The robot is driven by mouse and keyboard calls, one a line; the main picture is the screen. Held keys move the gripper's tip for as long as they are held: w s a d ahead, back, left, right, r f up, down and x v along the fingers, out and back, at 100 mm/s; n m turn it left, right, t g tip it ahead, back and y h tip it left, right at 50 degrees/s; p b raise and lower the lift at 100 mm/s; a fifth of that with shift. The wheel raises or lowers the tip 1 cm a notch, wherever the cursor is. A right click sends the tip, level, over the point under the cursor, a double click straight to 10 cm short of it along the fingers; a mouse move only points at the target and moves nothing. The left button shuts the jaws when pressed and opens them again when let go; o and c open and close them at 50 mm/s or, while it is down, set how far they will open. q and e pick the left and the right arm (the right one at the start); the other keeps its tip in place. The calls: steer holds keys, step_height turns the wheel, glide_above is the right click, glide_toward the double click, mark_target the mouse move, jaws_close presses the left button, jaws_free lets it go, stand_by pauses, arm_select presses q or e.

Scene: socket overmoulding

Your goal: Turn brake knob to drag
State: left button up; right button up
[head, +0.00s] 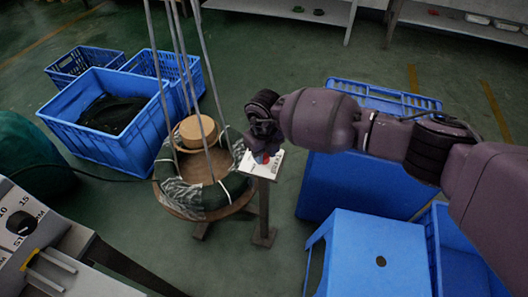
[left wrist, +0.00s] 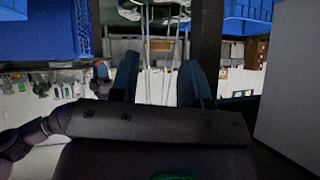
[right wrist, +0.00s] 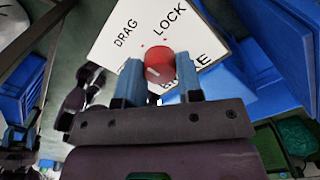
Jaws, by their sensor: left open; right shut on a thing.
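The brake knob (right wrist: 160,66) is red and round, with a pale line on its face toward the lower left. It sits on a white plate (right wrist: 205,42) marked DRAG, LOCK and a third word partly hidden by my fingers. My right gripper (right wrist: 157,80) has one finger on each side of the knob and is shut on it. In the head view the plate (head: 271,170) tops a short post, with my right gripper (head: 263,152) over the knob. My left gripper (left wrist: 158,78) is open, with nothing between its fingers in the left wrist view; it is outside the head view.
A wooden reel stand (head: 236,206) with a dark green coil and hanging strands is left of the post. Blue crates (head: 125,146) stand beyond it. A blue stool (head: 375,245) and bins are on the right. A panel (head: 15,255) with numbers is at lower left.

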steer(key=shift+s+d+f, duration=0.1)
steer(key=shift+f, duration=0.05)
steer(key=o, duration=0.9)
steer(key=shift+r, duration=0.35)
steer(key=r+p, duration=0.1)
steer(key=r, duration=0.3)
steer(key=shift+w, duration=0.2)
arm_select(q)
steer(key=shift+s+a+r+n+p, duration=0.1)
steer(key=shift+s+a+n+p, duration=0.2)
steer(key=shift+p, duration=0.3)
steer(key=shift+s+a+r+n+p, duration=0.1)
steer(key=shift+s+n+p, duration=0.1)
steer(key=shift+s+p, duration=0.25)
arm_select(e)
step_height(320, 180, up, 6)
steer(key=shift+s+r, duration=0.15)
